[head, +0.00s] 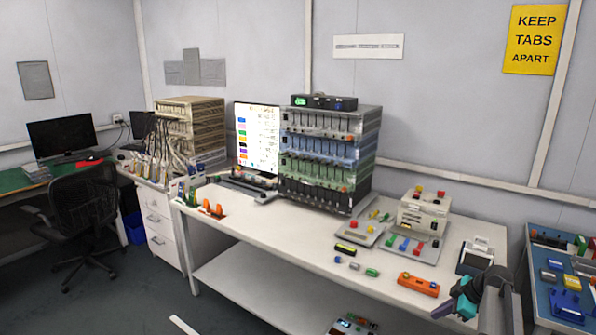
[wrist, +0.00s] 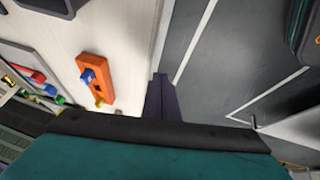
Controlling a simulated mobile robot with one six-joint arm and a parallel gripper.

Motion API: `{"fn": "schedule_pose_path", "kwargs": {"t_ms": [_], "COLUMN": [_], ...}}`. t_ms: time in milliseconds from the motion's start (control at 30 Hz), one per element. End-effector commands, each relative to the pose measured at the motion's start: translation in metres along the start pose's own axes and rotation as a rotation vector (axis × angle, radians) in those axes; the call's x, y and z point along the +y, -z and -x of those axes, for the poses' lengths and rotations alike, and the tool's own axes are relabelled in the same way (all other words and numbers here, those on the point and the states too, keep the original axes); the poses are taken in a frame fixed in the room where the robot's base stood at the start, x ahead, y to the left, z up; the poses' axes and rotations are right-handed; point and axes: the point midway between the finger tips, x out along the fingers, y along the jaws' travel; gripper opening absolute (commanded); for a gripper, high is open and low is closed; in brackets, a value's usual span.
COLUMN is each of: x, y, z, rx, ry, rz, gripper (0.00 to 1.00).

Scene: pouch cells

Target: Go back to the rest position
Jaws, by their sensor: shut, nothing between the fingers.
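My gripper (head: 456,303) shows in the head view at the lower right, beside the right front corner of the white workbench (head: 265,240). In the wrist view its dark fingers (wrist: 161,98) are together with nothing between them, over the bench edge and the grey floor. An orange block (head: 418,284) lies on the bench to the left of my gripper. It also shows in the wrist view (wrist: 98,80), with a blue piece and a yellow piece on it.
A rack of cell channels (head: 330,150) and a monitor (head: 256,138) stand at the bench's back. Small coloured parts lie near a beige tester (head: 423,213). A dark-framed device (head: 482,258) sits close behind my gripper. A blue tray table (head: 548,305) stands at the right.

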Motion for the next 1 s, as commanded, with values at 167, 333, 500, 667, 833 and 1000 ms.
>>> {"fn": "schedule_pose_path", "kwargs": {"t_ms": [167, 333, 500, 667, 833, 1000], "x": [-0.054, -0.107, -0.165, -0.222, -0.284, -0.346], "y": [0.021, 0.034, 0.041, 0.043, 0.040, 0.031], "z": [-0.068, -0.122, -0.168, -0.204, -0.234, -0.256], "rx": [-0.011, -0.035, -0.073, -0.122, -0.189, -0.273], "ry": [0.110, 0.206, 0.297, 0.377, 0.454, 0.519], "rz": [0.030, 0.036, 0.023, -0.001, -0.038, -0.087], "gripper": [0.00, 0.00, 0.00, 0.00, 0.00, 0.00]}}
